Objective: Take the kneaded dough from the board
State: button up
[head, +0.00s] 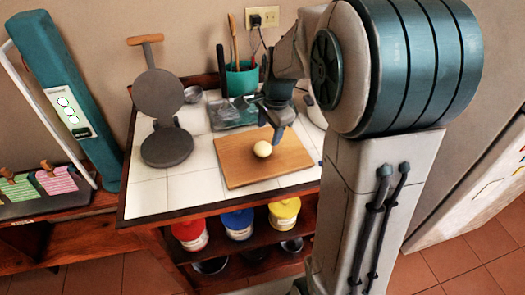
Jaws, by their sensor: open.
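A round, pale ball of dough (263,149) rests on the wooden board (237,170), a little right of the board's middle. The board lies on the white tiled counter top. My gripper (277,131) is above the back right part of the board, just behind and above the dough in the picture. It is open and points down. Only part of its fingers shows, and I cannot tell how far it is from the dough.
A grey tortilla press (165,145) stands open on the counter's left. A teal utensil pot (241,78) and a clear bag (225,115) are behind the board. Red, blue and yellow containers (239,223) stand on the shelf below. Tiles left of the board (150,195) are clear.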

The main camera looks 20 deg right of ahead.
aim_at(264, 152)
jog(key=f, duration=0.4)
jog(key=w+f, duration=0.1)
jog(key=f, duration=0.2)
jog(key=shift+a+f, duration=0.1)
jog(key=shift+a, duration=0.25)
jog(key=shift+c, duration=0.2)
jog(key=c, duration=0.7)
